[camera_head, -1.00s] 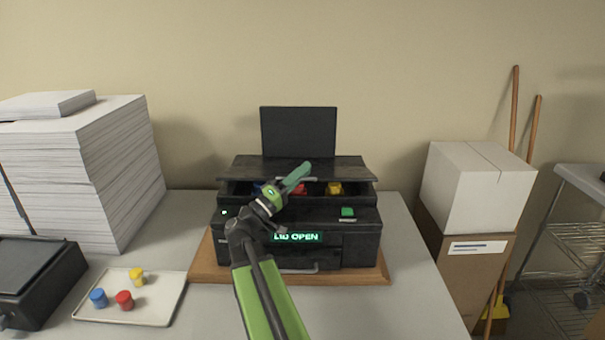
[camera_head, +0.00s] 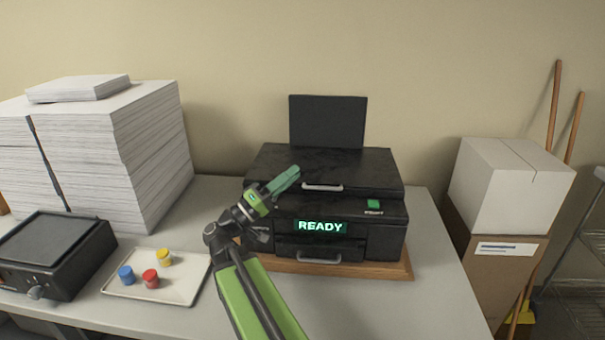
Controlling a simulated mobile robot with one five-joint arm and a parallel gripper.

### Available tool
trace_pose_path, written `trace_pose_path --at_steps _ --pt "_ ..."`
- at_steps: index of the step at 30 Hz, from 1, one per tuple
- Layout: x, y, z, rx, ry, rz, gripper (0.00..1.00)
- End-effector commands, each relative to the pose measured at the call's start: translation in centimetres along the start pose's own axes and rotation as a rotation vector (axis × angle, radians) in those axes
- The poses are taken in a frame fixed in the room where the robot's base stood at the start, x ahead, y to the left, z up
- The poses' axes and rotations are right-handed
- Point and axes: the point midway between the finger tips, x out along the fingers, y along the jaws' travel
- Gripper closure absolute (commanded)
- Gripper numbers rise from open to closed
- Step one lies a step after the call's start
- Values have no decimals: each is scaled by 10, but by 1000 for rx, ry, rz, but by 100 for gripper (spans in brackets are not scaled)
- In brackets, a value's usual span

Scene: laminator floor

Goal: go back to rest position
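My gripper (camera_head: 283,181) is at the end of my green arm, in front of the left part of the black printer (camera_head: 385,235). The fingers point up and to the right, and I cannot tell whether they are open or shut. No object shows in them. The printer's lid (camera_head: 350,162) is down, and its display (camera_head: 320,226) reads "READY" in green. The printer stands on a wooden board (camera_head: 395,268). Part of the printer's left front is hidden behind my gripper and arm.
A white tray (camera_head: 190,290) holds a blue (camera_head: 126,275), a red (camera_head: 151,279) and a yellow (camera_head: 164,257) cap-like piece. A black device (camera_head: 55,255) and tall paper stacks (camera_head: 140,150) stand left. Boxes (camera_head: 510,190) stand right. Bare table lies around the board.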

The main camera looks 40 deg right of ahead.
Motion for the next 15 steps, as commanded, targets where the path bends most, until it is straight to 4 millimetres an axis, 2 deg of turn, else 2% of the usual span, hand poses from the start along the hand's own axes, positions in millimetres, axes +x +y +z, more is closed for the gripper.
trace_pose_path --at_steps 15 --pt "3 3 -2 -1 -1 -1 80"
